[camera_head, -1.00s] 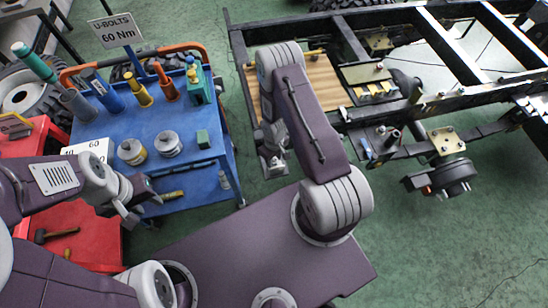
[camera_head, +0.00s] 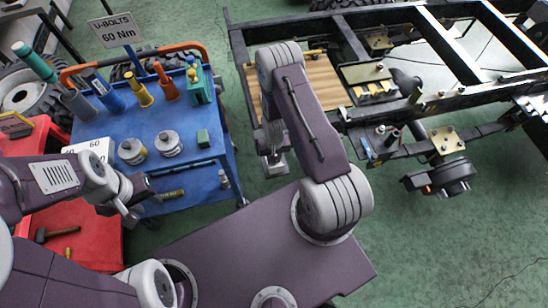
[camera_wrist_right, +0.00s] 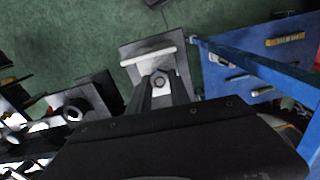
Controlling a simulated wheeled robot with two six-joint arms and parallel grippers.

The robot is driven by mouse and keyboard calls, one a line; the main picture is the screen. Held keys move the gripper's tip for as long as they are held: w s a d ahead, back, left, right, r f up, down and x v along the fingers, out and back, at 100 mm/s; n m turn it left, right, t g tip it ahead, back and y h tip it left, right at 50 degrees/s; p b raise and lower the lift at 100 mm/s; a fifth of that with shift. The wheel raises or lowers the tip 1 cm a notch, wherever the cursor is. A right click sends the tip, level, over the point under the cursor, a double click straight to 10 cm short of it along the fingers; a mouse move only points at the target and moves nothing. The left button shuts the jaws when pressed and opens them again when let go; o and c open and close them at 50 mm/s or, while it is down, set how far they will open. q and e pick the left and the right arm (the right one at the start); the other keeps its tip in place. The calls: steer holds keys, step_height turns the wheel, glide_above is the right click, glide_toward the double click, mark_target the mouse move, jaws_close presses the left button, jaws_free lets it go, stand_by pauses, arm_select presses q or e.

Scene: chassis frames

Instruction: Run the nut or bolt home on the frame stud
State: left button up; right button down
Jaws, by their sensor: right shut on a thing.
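In the right wrist view my right gripper (camera_wrist_right: 163,92) is shut on a small grey hex nut or bolt head (camera_wrist_right: 160,80). A pale bar and a grey plate lie just beyond it in that picture. The chassis frame (camera_head: 455,97) fills the right of the head view; I cannot make out which stud is meant. My left gripper (camera_head: 132,207) hangs at the front edge of the blue cart; its jaw opening is unclear.
The blue tool cart (camera_head: 185,110) carries bottles, tools and two metal weights or cans. A red cart (camera_head: 95,235) with a hammer (camera_head: 57,233) stands at left. A U-bolts 60 Nm sign (camera_head: 116,29) stands behind. Green floor is clear at right front.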

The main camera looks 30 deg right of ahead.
steer(key=shift+f+m+b, duration=0.15)
steer(key=shift+m+b, duration=0.2)
steer(key=shift+m, duration=0.85)
steer(key=shift+m+b, duration=0.3)
steer(key=shift+m, duration=1.3)
steer(key=m, duration=1.2)
steer(key=c, duration=1.1)
jaws_free()
steer(key=shift+c, duration=1.2)
